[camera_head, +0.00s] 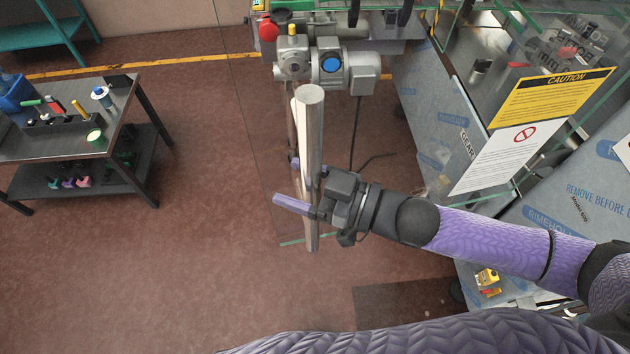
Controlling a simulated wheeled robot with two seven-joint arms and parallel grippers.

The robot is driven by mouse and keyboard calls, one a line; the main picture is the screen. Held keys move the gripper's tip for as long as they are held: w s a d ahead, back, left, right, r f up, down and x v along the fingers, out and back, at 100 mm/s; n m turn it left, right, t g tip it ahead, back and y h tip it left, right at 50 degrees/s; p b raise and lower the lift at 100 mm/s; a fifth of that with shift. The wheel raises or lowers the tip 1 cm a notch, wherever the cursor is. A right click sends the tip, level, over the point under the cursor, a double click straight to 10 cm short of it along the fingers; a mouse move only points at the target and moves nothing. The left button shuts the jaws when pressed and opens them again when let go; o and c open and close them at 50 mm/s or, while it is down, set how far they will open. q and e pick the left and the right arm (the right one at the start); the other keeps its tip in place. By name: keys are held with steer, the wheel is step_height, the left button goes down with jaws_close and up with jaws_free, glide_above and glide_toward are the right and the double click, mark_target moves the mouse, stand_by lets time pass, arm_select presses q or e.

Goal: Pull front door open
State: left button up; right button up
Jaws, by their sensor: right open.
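The front door is a clear glass panel with thin green edges; its lower edge (292,241) shows near the handle. Its handle is a long round metal bar (312,135), seen steeply from above. My right gripper (286,181) reaches in from the right at the lower part of the bar. How far the door stands open is hard to tell through the clear glass. My left gripper is out of view.
A machine with a grey motor (330,65) stands behind the glass at the top. Film-covered panels and a yellow caution sign (552,97) are at the right. A dark tool cart (60,145) stands at the left. The red-brown floor (190,250) between is clear.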

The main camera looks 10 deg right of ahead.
steer(key=shift+d, duration=0.15)
steer(key=b+v, duration=0.2)
steer(key=v, duration=0.7)
steer(key=shift+s+d, duration=0.2)
steer(key=shift+d, duration=0.1)
